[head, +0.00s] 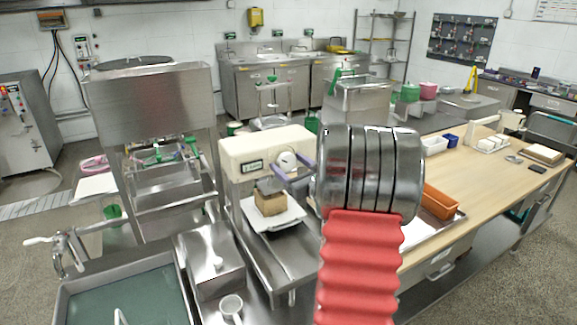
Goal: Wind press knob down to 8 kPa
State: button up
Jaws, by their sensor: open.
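The press (240,148) is a cream-coloured head at mid-picture, with a small dark-framed display (252,166) on its front; its reading is too small to make out. A round white knob (286,160) sits on the right part of that front. Two purple fingers of my gripper (290,169) show by the knob, one at its lower left and one at its right. They are apart, and whether they touch the knob cannot be told. The rest of my gripper is hidden behind my chrome wrist. A brownish block (270,202) stands on a white plate (286,217) under the press.
A steel box (210,264) and a white cup (231,306) are left of the press stand. A water-filled sink (130,298) is at lower left. A wooden bench (470,178) with an orange tray (440,201) lies to the right. A tall steel machine (150,100) stands behind left.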

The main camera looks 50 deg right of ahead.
jog(key=c, duration=1)
jog(key=shift+c, duration=0.2)
jog(key=shift+n, duration=0.8)
jog(key=o, duration=1)
jog(key=shift+o, duration=0.2)
jog(key=shift+s, duration=0.1)
jog(key=v, duration=1.3)
jog(key=shift+s, duration=0.3)
